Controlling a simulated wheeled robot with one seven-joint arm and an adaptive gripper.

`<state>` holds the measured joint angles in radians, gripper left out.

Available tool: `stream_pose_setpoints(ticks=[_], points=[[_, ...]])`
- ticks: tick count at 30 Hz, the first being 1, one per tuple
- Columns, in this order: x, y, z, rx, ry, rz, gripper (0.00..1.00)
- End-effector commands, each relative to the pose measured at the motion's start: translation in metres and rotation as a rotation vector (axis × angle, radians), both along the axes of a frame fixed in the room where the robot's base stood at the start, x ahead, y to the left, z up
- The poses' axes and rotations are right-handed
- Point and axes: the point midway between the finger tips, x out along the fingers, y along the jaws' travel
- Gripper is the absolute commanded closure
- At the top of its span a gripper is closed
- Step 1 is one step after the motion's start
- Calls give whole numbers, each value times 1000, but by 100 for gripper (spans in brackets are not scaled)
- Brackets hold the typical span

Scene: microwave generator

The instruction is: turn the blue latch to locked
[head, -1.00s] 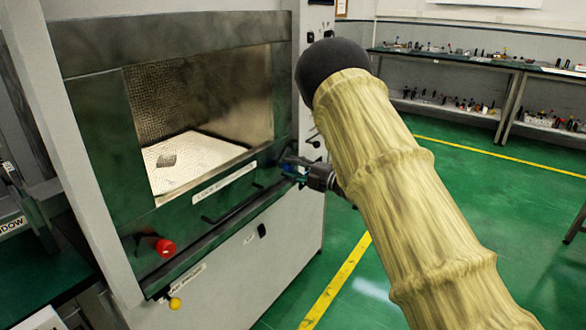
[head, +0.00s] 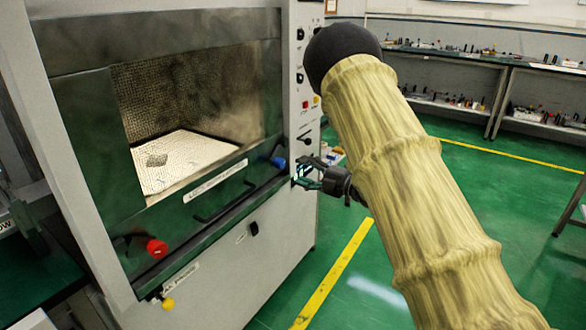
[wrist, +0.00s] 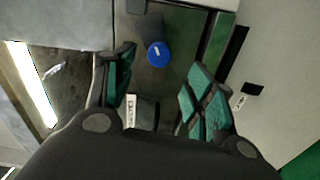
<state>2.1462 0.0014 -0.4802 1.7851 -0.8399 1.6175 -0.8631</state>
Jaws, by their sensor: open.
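The blue latch (head: 278,163) is a small round blue knob at the right end of the microwave chamber's lower front frame. In the wrist view the blue latch (wrist: 159,54) faces me, with a short pale mark on its upper part. My gripper (head: 303,172) is just right of the latch in the head view. In the wrist view my gripper (wrist: 155,88) is open, its two teal-padded fingers spread to either side with the latch beyond the gap between them. The fingers do not touch the latch.
A red knob (head: 157,248) sits at the frame's lower left, and a yellow knob (head: 168,303) is below it. A dark handle (head: 222,203) runs along the front. A panel with switches (head: 306,75) stands right of the chamber. Green floor (head: 470,200) is open to the right.

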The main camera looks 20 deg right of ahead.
Motion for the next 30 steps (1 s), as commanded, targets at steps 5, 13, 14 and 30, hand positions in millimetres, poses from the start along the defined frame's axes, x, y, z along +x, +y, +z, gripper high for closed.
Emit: stream_pose_setpoints(ticks=[5, 13, 14, 30], points=[[-20, -16, 0, 0, 2, -2, 45], [-31, -25, 0, -1, 1, 0, 45], [-32, -25, 0, -1, 1, 0, 45], [-34, -23, -17, 24, 43, -29, 45]])
